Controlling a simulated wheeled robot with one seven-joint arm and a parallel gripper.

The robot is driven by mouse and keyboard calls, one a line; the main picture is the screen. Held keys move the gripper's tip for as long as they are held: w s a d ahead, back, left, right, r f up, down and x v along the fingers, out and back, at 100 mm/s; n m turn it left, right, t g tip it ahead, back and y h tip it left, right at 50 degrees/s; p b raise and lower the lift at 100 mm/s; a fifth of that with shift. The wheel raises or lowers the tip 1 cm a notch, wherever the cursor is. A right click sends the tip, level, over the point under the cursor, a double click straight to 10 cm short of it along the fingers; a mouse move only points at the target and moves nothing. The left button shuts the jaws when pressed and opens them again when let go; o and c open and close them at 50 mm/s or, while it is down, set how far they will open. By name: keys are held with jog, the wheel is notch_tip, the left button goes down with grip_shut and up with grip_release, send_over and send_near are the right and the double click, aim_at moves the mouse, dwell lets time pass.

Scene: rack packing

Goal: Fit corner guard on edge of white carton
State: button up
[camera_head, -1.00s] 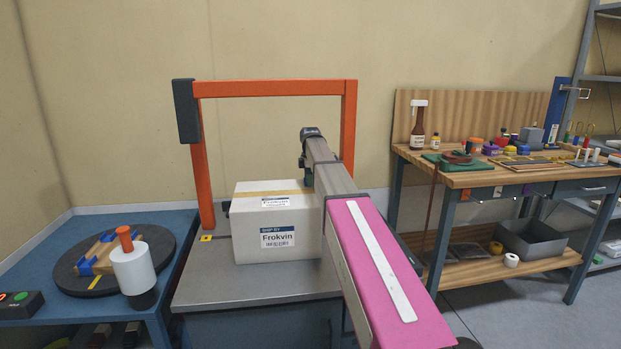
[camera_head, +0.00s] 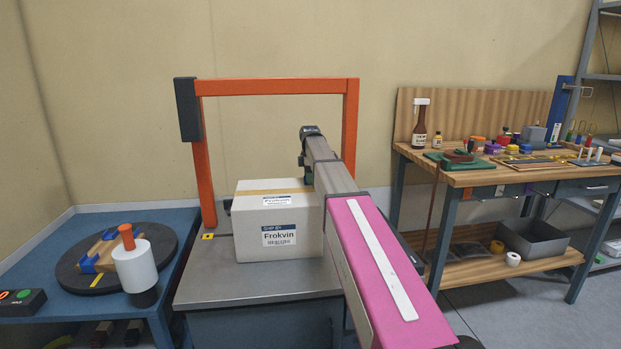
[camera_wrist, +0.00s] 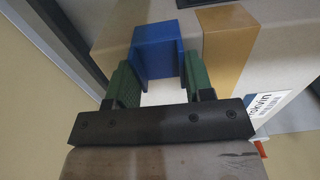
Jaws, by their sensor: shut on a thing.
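The white carton (camera_head: 250,238) stands on the grey metal table, with tan tape along its top and a "Frokvin" label on its front. In the wrist view the carton (camera_wrist: 110,35) fills much of the picture, and its tape runs right of my gripper. My gripper (camera_wrist: 160,80) is shut on a blue corner guard (camera_wrist: 155,42), held between its green fingers. The guard lies over or right against the carton's edge; I cannot tell whether it touches.
An orange frame (camera_head: 275,87) arches behind and over the carton. At left, a blue table holds a dark turntable (camera_head: 72,278), a wrapped block with blue corners and a white cylinder (camera_head: 134,268). A wooden workbench (camera_head: 480,178) with tools stands at right.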

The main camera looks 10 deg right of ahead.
jog(key=o, duration=1)
jog(key=shift+c, duration=0.2)
notch_tip(320, 180, up, 11)
jog(key=shift+s+f, duration=0.1)
